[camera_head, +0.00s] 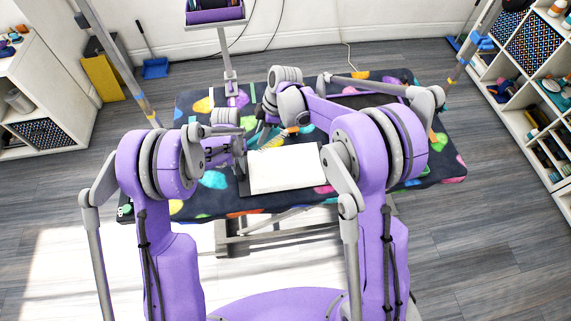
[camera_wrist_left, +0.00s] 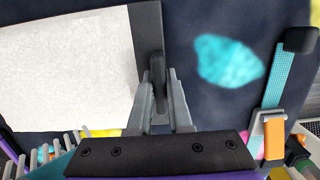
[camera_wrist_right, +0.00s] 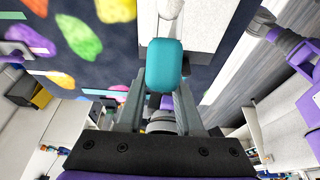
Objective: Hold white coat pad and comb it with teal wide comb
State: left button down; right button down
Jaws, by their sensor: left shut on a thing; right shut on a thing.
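The white coat pad (camera_head: 285,170) lies flat on the dark spotted table mat, with a dark border along its edge. It fills the upper left of the left wrist view (camera_wrist_left: 62,68). My left gripper (camera_head: 241,160) is at the pad's left edge. Its fingers (camera_wrist_left: 160,88) are shut on a small dark tab at the border. My right gripper (camera_head: 263,132) is beyond the pad's far left corner. In the right wrist view it is shut on the rounded teal handle of the teal wide comb (camera_wrist_right: 165,66). The comb's teeth are hidden in that view.
The spotted mat (camera_head: 440,160) covers the grooming table. A teal strap (camera_wrist_left: 285,75) with an orange clip shows in the left wrist view. White shelves (camera_head: 545,110) stand at the right.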

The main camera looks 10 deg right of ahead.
jog(key=shift+r, duration=3.2)
pick_arm(q)
jog(key=c, duration=0.8)
grip_release()
jog(key=shift+o, duration=0.2)
jog(key=shift+r, duration=0.1)
jog(key=r, duration=0.5)
jog(key=w+r, duration=0.1)
jog(key=r, duration=0.2)
jog(key=shift+r, duration=0.15)
pick_arm(e)
jog(key=shift+f, duration=0.1)
pick_arm(q)
notch_tip(320, 180, up, 2)
pick_arm(e)
jog(key=shift+s+f, duration=0.1)
pick_arm(q)
jog(key=shift+r, duration=2.7)
